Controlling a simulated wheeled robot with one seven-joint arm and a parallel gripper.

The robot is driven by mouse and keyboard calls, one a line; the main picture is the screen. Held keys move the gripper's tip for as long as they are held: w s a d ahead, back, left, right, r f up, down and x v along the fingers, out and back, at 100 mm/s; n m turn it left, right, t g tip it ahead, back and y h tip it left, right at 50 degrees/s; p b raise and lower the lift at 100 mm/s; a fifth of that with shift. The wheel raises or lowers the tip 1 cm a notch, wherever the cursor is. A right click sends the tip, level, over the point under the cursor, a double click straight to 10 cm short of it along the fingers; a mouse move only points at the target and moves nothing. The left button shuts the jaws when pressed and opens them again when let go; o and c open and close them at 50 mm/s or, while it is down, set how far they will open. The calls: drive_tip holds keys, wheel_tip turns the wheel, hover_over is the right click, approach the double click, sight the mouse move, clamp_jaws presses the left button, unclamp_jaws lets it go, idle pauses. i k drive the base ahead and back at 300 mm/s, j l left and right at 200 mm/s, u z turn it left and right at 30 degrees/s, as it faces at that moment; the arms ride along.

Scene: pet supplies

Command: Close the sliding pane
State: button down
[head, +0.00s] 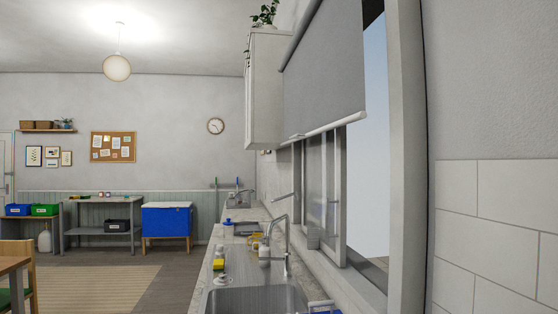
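The window is in the right-hand wall, seen at a steep angle. Its sliding pane (340,192) is a grey-framed panel, upright, at the far part of the window. Between it and the near upright of the window frame (409,150) there is an open gap showing pale sky. A grey roller blind (325,65) hangs partly down and hides the upper part of the pane. My gripper is not in view.
A counter with a metal sink (255,299) runs below the window. A tall tap (279,245), bottles and a yellow item stand along it. A blue-and-grey object (323,308) is cut off at the bottom edge. Floor at left is mostly clear.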

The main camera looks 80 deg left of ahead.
sight(338, 255)
drive_tip(key=u, duration=1.95)
drive_tip(key=i+j+u, duration=0.15)
drive_tip(key=u, duration=1.1)
drive_tip(key=i, duration=3.65)
drive_tip(key=i+j, duration=0.1)
drive_tip(key=i, duration=0.45)
drive_tip(key=i+j, duration=0.15)
drive_tip(key=i, duration=0.45)
drive_tip(key=i+j+z, duration=0.1)
drive_tip(key=i, duration=0.45)
